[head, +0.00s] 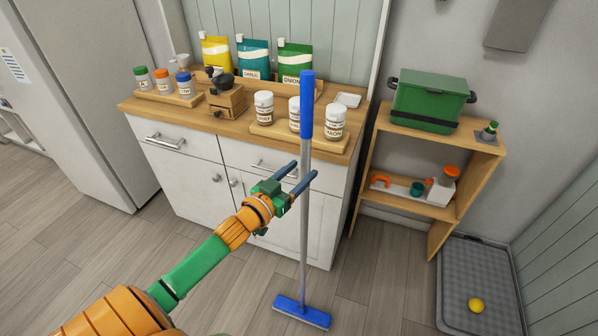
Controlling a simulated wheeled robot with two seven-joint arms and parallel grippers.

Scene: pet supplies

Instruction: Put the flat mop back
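The flat mop stands upright, with a blue grip (306,105) at the top, a grey pole (304,235) and a flat blue head (302,312) on the floor. It stands in front of the white cabinet. My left gripper (306,168) reaches in from the lower left to the pole just below the blue grip. Its two dark fingers are apart, with a gap wider than the pole. One finger crosses in front of the pole and the other tip ends just left of it. I cannot tell whether they touch the pole. My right gripper is out of view.
The cabinet (190,185) carries jars, bags and a grinder (226,100). A wooden shelf (405,128) with a green box (430,102) stands to the right. A grey tray (470,265) with a yellow ball (476,305) lies on the floor. The floor at left is clear.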

